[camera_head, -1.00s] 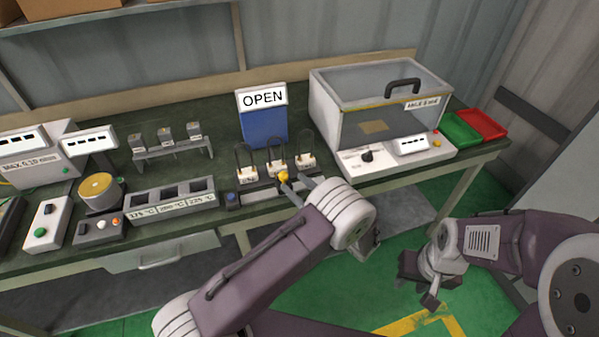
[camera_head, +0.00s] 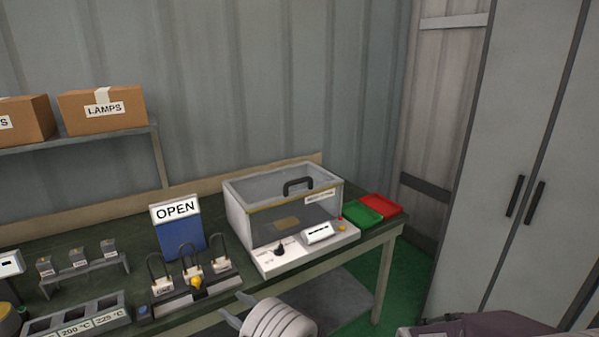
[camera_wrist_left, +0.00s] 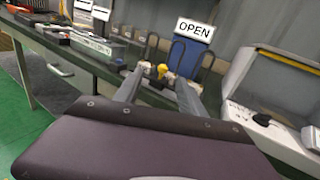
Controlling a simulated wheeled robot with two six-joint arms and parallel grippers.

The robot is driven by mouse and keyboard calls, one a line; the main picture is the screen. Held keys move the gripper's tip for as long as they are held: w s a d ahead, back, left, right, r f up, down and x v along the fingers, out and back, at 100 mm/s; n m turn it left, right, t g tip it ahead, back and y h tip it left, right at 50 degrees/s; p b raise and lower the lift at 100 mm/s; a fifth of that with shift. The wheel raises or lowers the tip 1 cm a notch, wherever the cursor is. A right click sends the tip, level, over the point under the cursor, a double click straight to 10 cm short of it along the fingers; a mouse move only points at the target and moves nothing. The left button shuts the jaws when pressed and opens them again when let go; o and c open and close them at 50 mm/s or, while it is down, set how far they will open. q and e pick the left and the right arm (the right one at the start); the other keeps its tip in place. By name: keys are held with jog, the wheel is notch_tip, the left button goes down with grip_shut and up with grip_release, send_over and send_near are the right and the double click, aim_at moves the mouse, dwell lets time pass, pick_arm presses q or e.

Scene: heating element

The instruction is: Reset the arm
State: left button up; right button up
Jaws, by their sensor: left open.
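My left gripper (camera_head: 233,307) shows at the bottom of the head view, its two grey fingers apart and empty, just in front of the table's front edge. In the left wrist view the open fingers (camera_wrist_left: 161,76) point toward the bench, with a yellow knob (camera_wrist_left: 161,69) seen between them. In the head view the yellow knob (camera_head: 196,283) sits on the front of a stand with several looped heating elements (camera_head: 190,263), apart from the fingers. A purple part of my right arm (camera_head: 475,326) shows at the lower right. The right gripper is out of view.
A blue panel with an OPEN sign (camera_head: 178,232) stands behind the elements. A clear-lidded box tester (camera_head: 285,215), a green tray (camera_head: 353,217) and a red tray (camera_head: 381,205) are to the right. A grey cabinet (camera_head: 515,150) stands far right. Floor beyond the table is clear.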

pick_arm(q)
jog(key=a+r+n+g+y+p, duration=0.1)
jog(key=a+r+n+g, duration=0.3)
jog(key=a+r, duration=0.45)
jog(key=s+a+n+g+h+p, duration=0.25)
jog(key=s+a+n+g, duration=0.35)
jog(key=s+a, duration=0.45)
jog(key=s+d+f+n+g+h, duration=0.1)
jog(key=s+d+f+n+h, duration=0.1)
jog(key=s+d+n+h, duration=0.3)
jog(key=s+d+f+n+g+h, duration=0.15)
jog(key=s+h, duration=0.25)
jog(key=s, duration=0.4)
jog(key=w+d+f+n+t+h, duration=0.2)
jog(key=d+f+n+t+h, duration=0.2)
jog(key=d+n, duration=0.4)
jog(key=shift+w+d+f+h, duration=0.25)
jog(key=shift+d+f+h, duration=0.25)
jog(key=shift+d, duration=0.6)
pick_arm(e)
jog(key=r, duration=0.2)
jog(key=a+r, duration=0.1)
jog(key=r, duration=0.1)
jog(key=shift+w, duration=0.3)
